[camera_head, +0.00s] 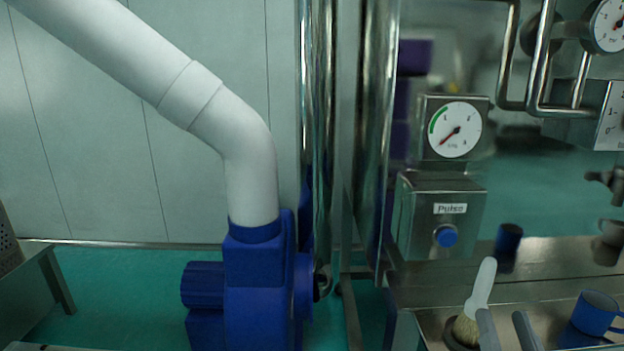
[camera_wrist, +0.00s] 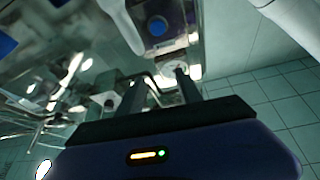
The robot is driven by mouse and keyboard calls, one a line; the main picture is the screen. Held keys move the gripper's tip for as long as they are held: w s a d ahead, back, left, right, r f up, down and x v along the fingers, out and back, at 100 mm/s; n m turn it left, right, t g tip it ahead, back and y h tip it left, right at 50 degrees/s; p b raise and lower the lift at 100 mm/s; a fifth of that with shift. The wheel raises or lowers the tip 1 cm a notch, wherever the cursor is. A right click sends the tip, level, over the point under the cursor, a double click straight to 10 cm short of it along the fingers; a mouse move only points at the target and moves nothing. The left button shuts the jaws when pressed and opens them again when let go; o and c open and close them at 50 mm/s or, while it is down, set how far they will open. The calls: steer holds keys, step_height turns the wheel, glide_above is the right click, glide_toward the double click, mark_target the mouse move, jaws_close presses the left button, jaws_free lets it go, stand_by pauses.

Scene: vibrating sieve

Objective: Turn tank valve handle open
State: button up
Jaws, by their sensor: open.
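My gripper (camera_head: 505,325) shows at the bottom edge of the head view as two grey fingers with a gap between them. It is open, and I see nothing held. In the wrist view the dark fingers of my gripper (camera_wrist: 160,86) stand apart in front of shiny steel equipment. I cannot clearly pick out the tank valve handle in either view. A dark metal fitting (camera_head: 605,181), partly cut off at the right edge of the head view, may be a valve part. My gripper is below and left of it in the picture.
A white-handled brush (camera_head: 480,290) stands just left of my gripper, near a blue mug (camera_head: 595,312) on the steel bench. A box with a blue button (camera_head: 445,236) sits below a round gauge (camera_head: 455,129). A blue blower (camera_head: 255,290) with a white pipe stands left.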

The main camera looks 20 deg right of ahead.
steer(key=s+a+f+n+g+y, duration=0.3)
steer(key=s+a+f, duration=0.5)
steer(key=s, duration=0.3)
steer(key=s+a+f+n+g+y, duration=0.2)
steer(key=s+a+f+y, duration=0.3)
steer(key=s+f, duration=0.5)
steer(key=s+a+g, duration=0.1)
steer(key=s+a, duration=0.1)
steer(key=shift+a+n+g, duration=0.3)
steer(key=shift+a+n, duration=0.05)
steer(key=shift+n, duration=0.05)
